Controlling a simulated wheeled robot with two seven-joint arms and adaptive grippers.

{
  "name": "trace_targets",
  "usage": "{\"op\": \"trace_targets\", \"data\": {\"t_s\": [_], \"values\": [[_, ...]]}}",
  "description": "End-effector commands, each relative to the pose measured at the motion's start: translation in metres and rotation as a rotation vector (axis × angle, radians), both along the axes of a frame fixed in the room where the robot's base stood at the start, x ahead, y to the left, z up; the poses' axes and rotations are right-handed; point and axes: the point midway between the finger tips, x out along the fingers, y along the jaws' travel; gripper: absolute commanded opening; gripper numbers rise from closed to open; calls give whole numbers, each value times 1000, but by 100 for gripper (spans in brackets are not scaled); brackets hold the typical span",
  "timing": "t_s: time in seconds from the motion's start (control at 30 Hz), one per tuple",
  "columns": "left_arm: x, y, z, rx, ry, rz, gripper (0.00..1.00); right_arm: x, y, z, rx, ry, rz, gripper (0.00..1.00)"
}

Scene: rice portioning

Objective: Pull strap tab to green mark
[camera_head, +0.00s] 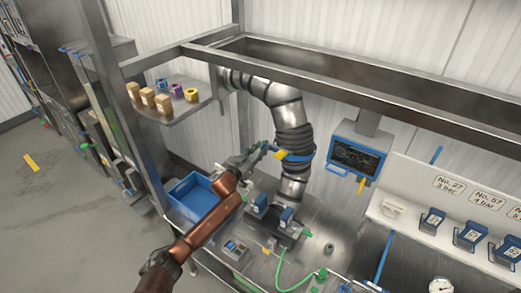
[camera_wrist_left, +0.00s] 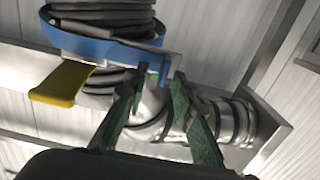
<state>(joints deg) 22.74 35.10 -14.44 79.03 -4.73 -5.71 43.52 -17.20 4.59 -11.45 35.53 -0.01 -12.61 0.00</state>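A blue strap (camera_head: 300,156) wraps a ribbed grey sleeve on the bent metal duct (camera_head: 284,92). It also shows in the left wrist view (camera_wrist_left: 95,38). A yellow tab (camera_head: 280,154) sticks out from the strap's left side; in the left wrist view the tab (camera_wrist_left: 60,84) lies left of my fingers. My left gripper (camera_head: 264,148) is close to the tab. In the left wrist view its green fingers (camera_wrist_left: 158,78) are apart, with nothing clearly held between them; the strap's pale end piece is near their tips. I cannot make out a green mark. My right gripper is out of view.
A shelf (camera_head: 202,103) with small blocks is at upper left. A frame beam (camera_head: 350,80) crosses above, and a blue-framed screen (camera_head: 357,155) hangs right of the duct. Green hose lies on the bench.

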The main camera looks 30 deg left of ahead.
Motion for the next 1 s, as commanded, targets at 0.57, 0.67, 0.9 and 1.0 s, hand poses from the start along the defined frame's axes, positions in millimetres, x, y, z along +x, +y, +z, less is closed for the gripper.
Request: {"op": "trace_targets", "data": {"t_s": [0.57, 0.67, 0.9, 1.0], "values": [[-76, 12, -2, 0, 2, 1, 23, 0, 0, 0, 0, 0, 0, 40], [-94, 14, -1, 0, 2, 0, 23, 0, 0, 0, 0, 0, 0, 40], [-117, 17, -1, 0, 0, 0, 23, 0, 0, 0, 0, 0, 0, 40], [-119, 17, 0, 0, 0, 0, 23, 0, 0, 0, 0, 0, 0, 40]]}}
